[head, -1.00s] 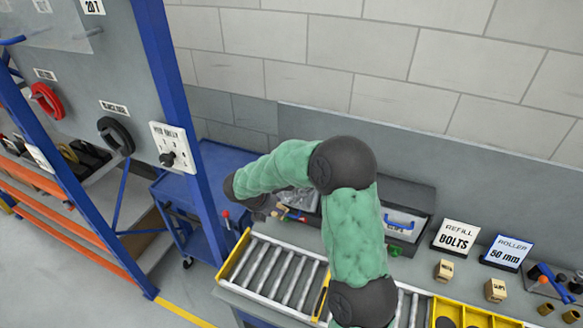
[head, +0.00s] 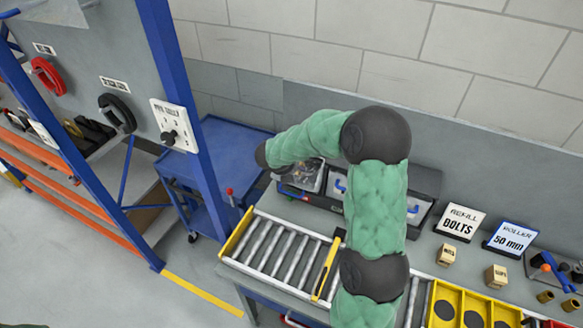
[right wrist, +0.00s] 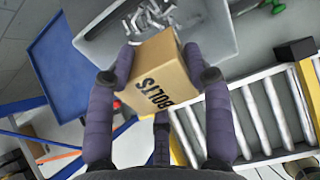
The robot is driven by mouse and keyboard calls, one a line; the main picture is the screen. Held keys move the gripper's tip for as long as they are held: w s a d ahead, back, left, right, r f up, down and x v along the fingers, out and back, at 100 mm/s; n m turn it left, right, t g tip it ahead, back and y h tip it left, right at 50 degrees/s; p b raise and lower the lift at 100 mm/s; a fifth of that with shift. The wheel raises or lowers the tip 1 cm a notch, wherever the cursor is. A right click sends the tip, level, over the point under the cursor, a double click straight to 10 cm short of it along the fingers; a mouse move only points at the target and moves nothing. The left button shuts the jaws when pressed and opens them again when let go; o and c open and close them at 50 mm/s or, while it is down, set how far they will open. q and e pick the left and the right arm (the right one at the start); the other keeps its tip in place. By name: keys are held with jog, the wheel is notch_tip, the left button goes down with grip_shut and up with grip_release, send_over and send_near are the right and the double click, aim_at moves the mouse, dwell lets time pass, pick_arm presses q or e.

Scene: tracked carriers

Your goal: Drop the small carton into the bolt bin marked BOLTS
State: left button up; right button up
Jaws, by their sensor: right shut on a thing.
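The small brown carton (right wrist: 158,82), printed BOLTS, is in my right gripper (right wrist: 158,65) in the right wrist view. The two purple fingers press on its opposite sides. A grey bin (right wrist: 224,50) with loose metal bolts lies below and beyond the carton, which overlaps its near part in the picture. The carton's height above the bin is hard to judge. The bin (head: 319,186) also shows in the head view, left of the green arm; no marking on it is readable. The arm hides the carton and right gripper there. My left gripper is out of view.
A roller conveyor (head: 273,258) runs along the bench front, and a blue cart (head: 222,158) stands left. An open toolbox (head: 424,187) is behind the arm. Signs REFILL BOLTS (head: 459,222) and ROLLER 50 mm (head: 509,239) stand near two small cartons (head: 447,254) (head: 496,276).

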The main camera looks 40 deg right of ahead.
jog(key=shift+b+x, duration=1.5)
jog(key=shift+x, duration=1.9)
jog(key=o, duration=1.4)
jog(key=shift+o, duration=0.2)
jog(key=v, duration=1.2)
jog(key=shift+f, duration=0.1)
